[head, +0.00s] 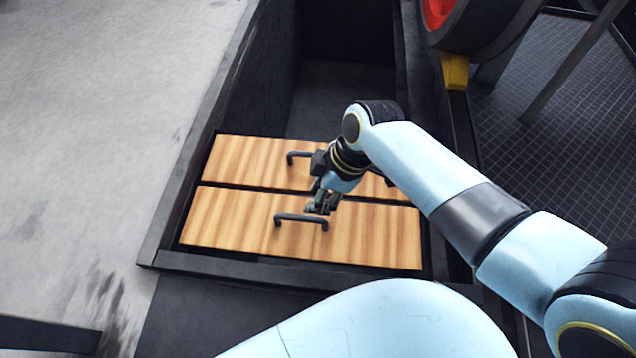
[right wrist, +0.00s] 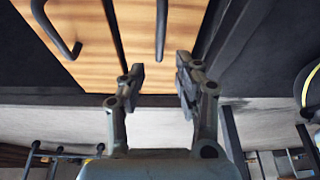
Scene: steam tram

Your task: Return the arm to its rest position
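My right arm comes in from the right in the head view. My right gripper (head: 320,208) hangs over the wooden panels, just above the near panel's handle. In the right wrist view the right gripper (right wrist: 160,78) has its fingers apart with nothing between them. A black handle (right wrist: 161,28) shows beyond the fingertips, apart from them, and a second handle (right wrist: 55,30) shows to the left. My left gripper is not in view.
Two wooden panels, near (head: 230,220) and far (head: 245,155), lie in a dark bin (head: 165,215). Each has a black bar handle. A red-faced round part (head: 438,12) and a yellow block (head: 455,70) stand at the upper right. Bare grey floor (head: 90,120) lies left.

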